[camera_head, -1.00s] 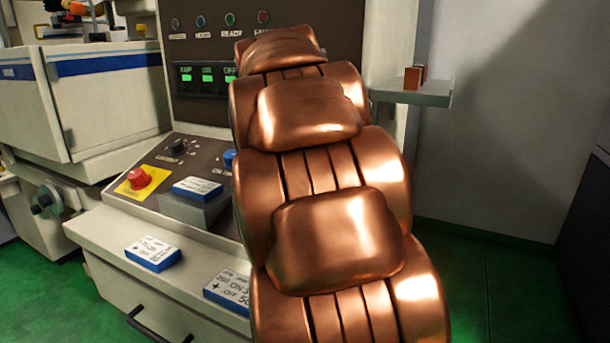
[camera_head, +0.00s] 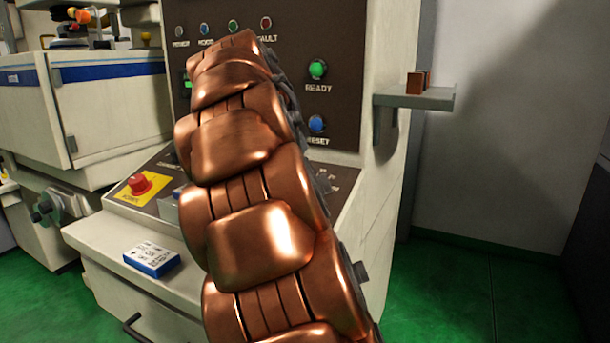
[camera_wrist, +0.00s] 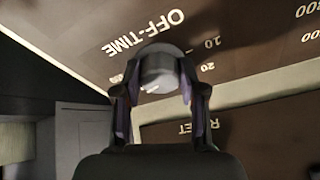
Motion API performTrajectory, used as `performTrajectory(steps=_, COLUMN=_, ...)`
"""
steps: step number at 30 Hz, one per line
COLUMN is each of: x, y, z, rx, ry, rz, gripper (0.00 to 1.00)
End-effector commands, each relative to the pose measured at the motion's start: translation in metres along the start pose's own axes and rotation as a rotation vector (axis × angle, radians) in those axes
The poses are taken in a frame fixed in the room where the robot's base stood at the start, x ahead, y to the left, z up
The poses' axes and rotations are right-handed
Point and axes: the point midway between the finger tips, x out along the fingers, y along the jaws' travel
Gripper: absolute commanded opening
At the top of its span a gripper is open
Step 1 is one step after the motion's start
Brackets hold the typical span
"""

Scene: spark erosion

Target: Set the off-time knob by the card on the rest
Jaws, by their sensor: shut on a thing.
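In the head view my copper arm hides the gripper and the knob. The rest (camera_head: 168,209) shows only as a sliver at the arm's left edge; its card is almost wholly hidden and cannot be read.
A red button on a yellow plate (camera_head: 139,184) is left of my arm. A green READY lamp (camera_head: 318,69) and blue RESET button (camera_head: 316,123) are right of it. A small shelf (camera_head: 430,99) juts out beyond.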

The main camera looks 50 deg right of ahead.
Motion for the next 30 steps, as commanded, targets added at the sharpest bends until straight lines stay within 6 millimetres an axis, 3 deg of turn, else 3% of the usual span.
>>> performTrajectory(steps=15, x=-0.0003, y=-0.0042, z=0.0009, rx=0.295, ry=-0.002, rz=0.071, gripper=0.06)
performTrajectory(steps=30, x=-0.0011, y=-0.0044, z=0.0004, rx=0.34, ry=-0.001, rz=0.081, gripper=0.06)
